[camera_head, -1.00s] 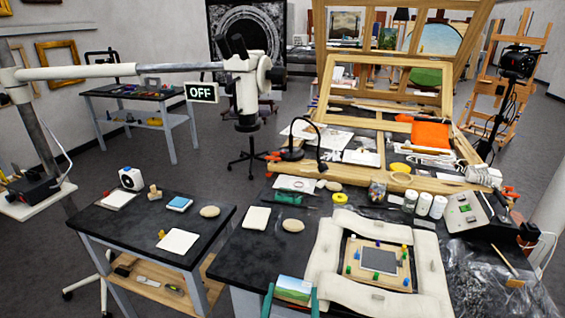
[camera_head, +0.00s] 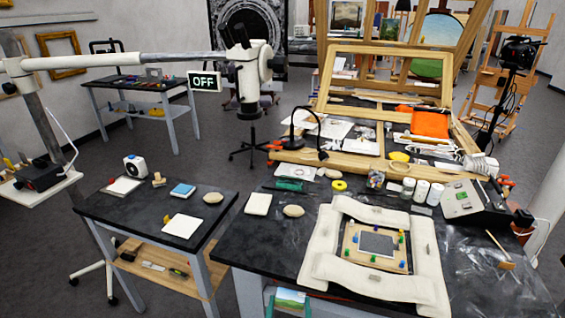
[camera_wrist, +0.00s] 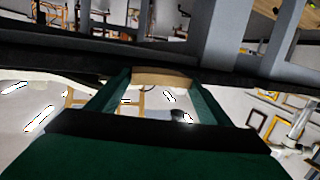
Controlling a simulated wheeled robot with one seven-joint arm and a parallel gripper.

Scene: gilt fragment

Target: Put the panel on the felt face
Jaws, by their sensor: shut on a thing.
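The panel (camera_head: 291,299), a small landscape painting with blue sky and green ground, is at the bottom of the head view. My gripper (camera_head: 290,306) has its green fingers shut on the panel's two sides. They stand in front of the near table edge, apart from the felt. In the wrist view, the panel's tan edge (camera_wrist: 162,77) shows between my green fingers (camera_wrist: 160,95). The grey felt face (camera_head: 376,244) lies bare on a wooden board (camera_head: 352,256) with several coloured pegs. White padded cushions (camera_head: 322,232) surround the board.
The black worktable (camera_head: 255,243) holds a white pad (camera_head: 258,204), an oval stone (camera_head: 293,211) and several white jars (camera_head: 421,191). A side table (camera_head: 141,212) stands left. A wooden easel frame (camera_head: 390,75) is behind.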

